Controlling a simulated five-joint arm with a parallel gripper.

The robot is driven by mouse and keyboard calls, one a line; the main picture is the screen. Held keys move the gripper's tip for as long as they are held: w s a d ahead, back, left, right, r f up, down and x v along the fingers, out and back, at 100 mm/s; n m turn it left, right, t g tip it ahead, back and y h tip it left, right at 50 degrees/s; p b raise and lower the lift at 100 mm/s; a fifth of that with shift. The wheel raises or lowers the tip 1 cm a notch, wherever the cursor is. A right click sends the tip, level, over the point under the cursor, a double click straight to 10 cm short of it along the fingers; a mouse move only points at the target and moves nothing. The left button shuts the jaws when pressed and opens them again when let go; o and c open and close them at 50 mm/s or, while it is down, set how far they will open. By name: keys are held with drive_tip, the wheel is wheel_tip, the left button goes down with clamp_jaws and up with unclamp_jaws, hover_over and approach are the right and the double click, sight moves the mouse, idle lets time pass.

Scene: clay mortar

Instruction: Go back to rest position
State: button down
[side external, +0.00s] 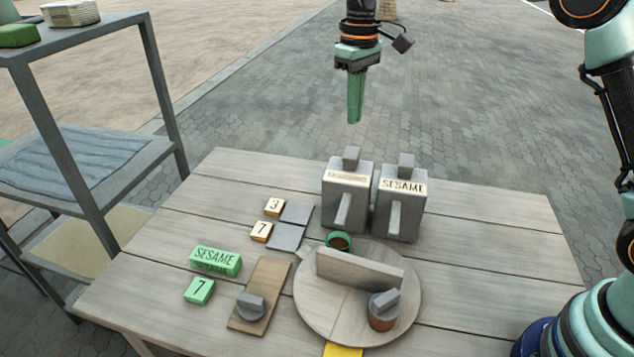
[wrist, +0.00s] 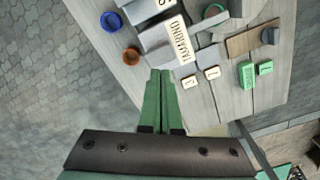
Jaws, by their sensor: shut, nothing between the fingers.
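My gripper (side external: 354,121) hangs in the air above and behind the table, pointing down, its green fingers closed together and empty. In the wrist view my gripper (wrist: 160,72) shows as two green fingers side by side with nothing between them. Two grey dispensers stand below it at the table's back: the left one (side external: 345,205), whose label reads TAMARIND in the wrist view, and the SESAME one (side external: 400,212). The gripper touches neither.
A round board (side external: 310,310) with an upright divider holds a green-rimmed cup (side external: 338,241) and a lidded brown cup (side external: 381,318). Green SESAME (side external: 215,261) and 7 (side external: 199,291) blocks lie at left. Blue (wrist: 111,20) and orange (wrist: 131,56) cups show in the wrist view. A shelf (side external: 80,130) stands left.

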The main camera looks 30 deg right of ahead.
drive_tip(key=shift+r, duration=0.1)
drive_tip(key=s+d+m+t, duration=0.1)
drive_tip(key=s+d+t, duration=0.1)
drive_tip(key=s, duration=0.8)
drive_tip(key=s+d+r+m+t, duration=0.1)
drive_tip(key=s+d, duration=0.4)
drive_tip(key=s, duration=0.6)
drive_tip(key=m+t, duration=0.1)
drive_tip(key=t, duration=0.1)
drive_tip(key=shift+d+r+t, duration=0.25)
drive_tip(key=shift+d+t, duration=0.05)
